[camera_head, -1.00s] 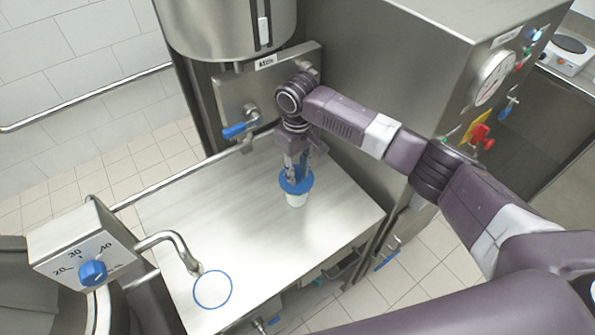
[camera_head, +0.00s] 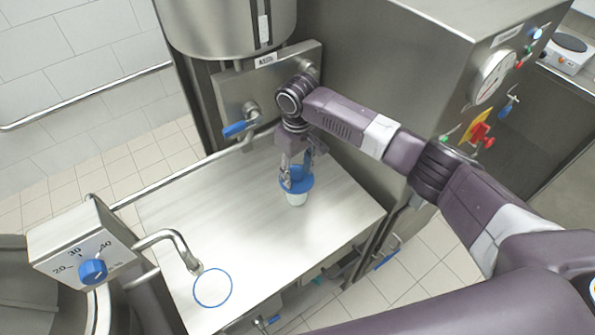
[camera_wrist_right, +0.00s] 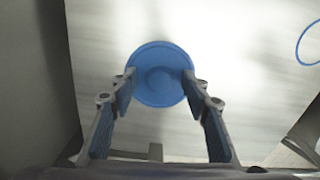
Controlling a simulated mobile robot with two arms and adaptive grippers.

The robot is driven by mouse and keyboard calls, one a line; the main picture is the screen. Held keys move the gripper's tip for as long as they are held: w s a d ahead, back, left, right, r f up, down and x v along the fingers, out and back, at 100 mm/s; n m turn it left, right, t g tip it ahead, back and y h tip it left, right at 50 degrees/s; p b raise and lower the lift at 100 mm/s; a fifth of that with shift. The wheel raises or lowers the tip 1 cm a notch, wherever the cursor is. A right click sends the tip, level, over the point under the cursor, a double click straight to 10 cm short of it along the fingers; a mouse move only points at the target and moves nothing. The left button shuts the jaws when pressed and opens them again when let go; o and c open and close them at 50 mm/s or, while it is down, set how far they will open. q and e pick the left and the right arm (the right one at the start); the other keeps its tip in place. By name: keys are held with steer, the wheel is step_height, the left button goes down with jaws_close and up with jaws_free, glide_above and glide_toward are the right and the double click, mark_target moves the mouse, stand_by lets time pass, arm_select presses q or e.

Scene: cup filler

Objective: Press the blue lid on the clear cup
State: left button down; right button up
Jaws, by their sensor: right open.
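The clear cup (camera_head: 296,200) stands upright on the metal table, whitish below the lid. The blue lid (camera_head: 298,185) lies on top of the cup's rim and looks about level; I cannot tell whether it is pressed down all the way. In the right wrist view the lid (camera_wrist_right: 160,74) is a round blue disc that hides the cup under it. My right gripper (camera_head: 297,178) is open and points down right above the lid. In the right wrist view its fingers (camera_wrist_right: 158,90) stand apart on either side of the lid's near part. My left gripper is not in view.
The steel table (camera_head: 250,235) is mostly bare. A blue ring mark (camera_head: 213,288) is on it at the front left, beside a curved spout (camera_head: 175,245). A dial box (camera_head: 85,250) stands left. A blue-handled tap (camera_head: 240,127) is behind, and a steel cabinet (camera_head: 400,60) at right.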

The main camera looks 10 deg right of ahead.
steer(key=shift+r, duration=0.2)
step_height(320, 180, up, 12)
steer(key=shift+f, duration=0.2)
stand_by(0.5)
